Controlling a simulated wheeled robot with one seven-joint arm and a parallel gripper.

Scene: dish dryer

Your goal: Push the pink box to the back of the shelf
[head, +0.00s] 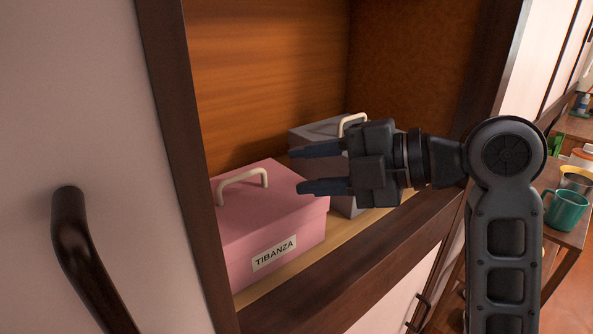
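The pink box (278,222) sits on the wooden shelf (262,290) at the left of the cabinet opening. It has a pale handle on its lid and a label reading TIBANZA on its front. Its left side is hidden by the cabinet frame. My gripper (297,169) reaches in from the right with its two dark fingers apart and nothing between them. The lower fingertip overlaps the box's upper right edge in the picture; I cannot tell whether they touch.
A grey box (318,131) with a pale handle stands behind my gripper, right of the pink box. The dark cabinet frame (180,150) borders the opening at left. A brown door handle (78,240) sticks out at far left. A teal mug (567,210) stands on a table at right.

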